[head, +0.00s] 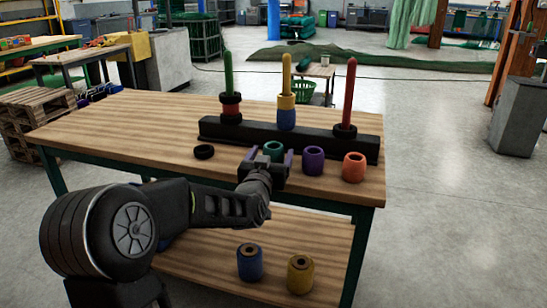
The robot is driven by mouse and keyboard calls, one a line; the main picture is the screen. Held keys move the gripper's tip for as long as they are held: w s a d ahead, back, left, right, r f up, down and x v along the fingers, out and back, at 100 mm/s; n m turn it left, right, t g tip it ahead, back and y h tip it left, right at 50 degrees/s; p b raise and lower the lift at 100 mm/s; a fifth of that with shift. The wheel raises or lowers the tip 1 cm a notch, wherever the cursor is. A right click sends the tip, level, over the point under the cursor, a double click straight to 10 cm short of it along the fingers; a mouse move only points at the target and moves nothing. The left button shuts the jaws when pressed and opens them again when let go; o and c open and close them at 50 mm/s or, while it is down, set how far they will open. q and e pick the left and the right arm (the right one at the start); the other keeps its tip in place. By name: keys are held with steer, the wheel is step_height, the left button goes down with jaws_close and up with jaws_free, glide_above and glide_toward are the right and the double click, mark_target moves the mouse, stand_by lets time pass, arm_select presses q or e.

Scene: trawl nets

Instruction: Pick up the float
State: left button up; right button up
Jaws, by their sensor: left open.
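My left gripper (268,156) is over the near side of the wooden table, its two purple-grey fingers open and pointing away. A teal float (273,149) stands between or just beyond the fingertips; its lower part is hidden by the gripper, and I cannot tell if they touch. A purple float (313,160) stands just right of the fingers. An orange float (354,167) stands further right, near the table's right end. A blue float (250,262) and a yellow float (300,273) stand on the lower shelf. My right gripper is not in view.
A black base (290,138) on the table holds green, yellow and red pegs; floats and black rings sit on them. A loose black ring (204,152) lies left of my gripper. The left part of the wooden table (120,125) is clear. Pallets (35,120) stand left.

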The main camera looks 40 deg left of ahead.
arm_select(q)
steer(key=shift+x, duration=1.25)
steer(key=shift+c, duration=0.3)
steer(key=c, duration=1.4)
